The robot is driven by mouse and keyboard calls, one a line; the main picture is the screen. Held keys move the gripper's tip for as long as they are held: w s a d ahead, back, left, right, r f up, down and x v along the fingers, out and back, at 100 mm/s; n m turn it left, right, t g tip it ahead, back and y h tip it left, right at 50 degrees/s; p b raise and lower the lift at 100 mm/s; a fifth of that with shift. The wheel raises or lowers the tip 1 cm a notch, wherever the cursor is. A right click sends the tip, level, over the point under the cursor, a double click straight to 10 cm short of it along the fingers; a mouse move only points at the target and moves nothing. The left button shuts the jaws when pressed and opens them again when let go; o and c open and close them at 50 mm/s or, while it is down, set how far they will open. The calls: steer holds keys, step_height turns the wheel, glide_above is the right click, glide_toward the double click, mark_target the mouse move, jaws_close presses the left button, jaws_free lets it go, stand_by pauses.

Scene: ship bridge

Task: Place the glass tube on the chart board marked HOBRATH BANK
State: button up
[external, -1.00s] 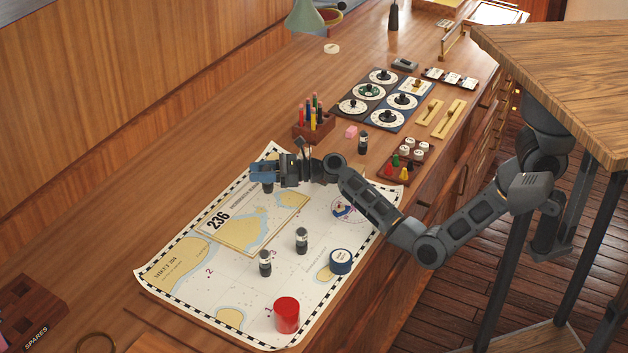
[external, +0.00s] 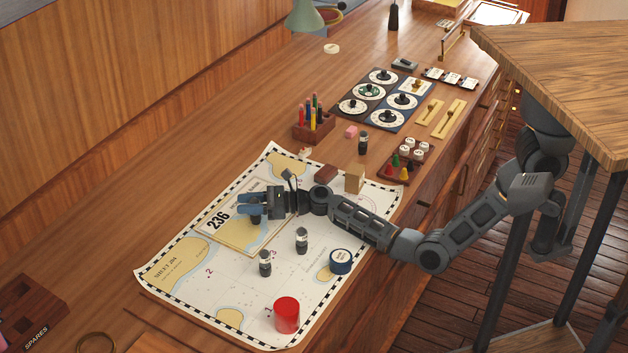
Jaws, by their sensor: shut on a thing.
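My gripper (external: 250,207) reaches in from the right over the cream chart board (external: 232,243) with a big "236" on it. The rest of the board's lettering is too small or covered to read. The gripper is shut on a small dark thing (external: 256,220), probably the glass tube. Only its lower end shows under the blue fingers, and I cannot tell whether it touches the board. Two dark tubes with pale bands stand upright on the large chart, one (external: 265,263) to the lower left and one (external: 301,240) to its right. A similar one (external: 363,142) stands on the desk farther back.
The large chart (external: 190,290) also carries a red cylinder (external: 287,315), a dark blue round tin (external: 341,261), a brown block (external: 326,173) and a tan block (external: 354,179). A pencil holder (external: 314,126) and a tray of coloured pegs (external: 405,163) stand behind.

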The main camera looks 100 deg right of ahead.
mark_target(258, 199)
steer(key=o, duration=1)
steer(key=shift+f, duration=0.1)
steer(key=shift+o, duration=0.2)
steer(key=s+p, duration=0.1)
steer(key=s+r, duration=0.1)
steer(key=s+r+p, duration=0.1)
steer(key=shift+a+p, duration=0.3)
steer(key=shift+p, duration=0.05)
step_height(258, 199, up, 4)
steer(key=shift+f, duration=0.15)
steer(key=shift+r, duration=0.8)
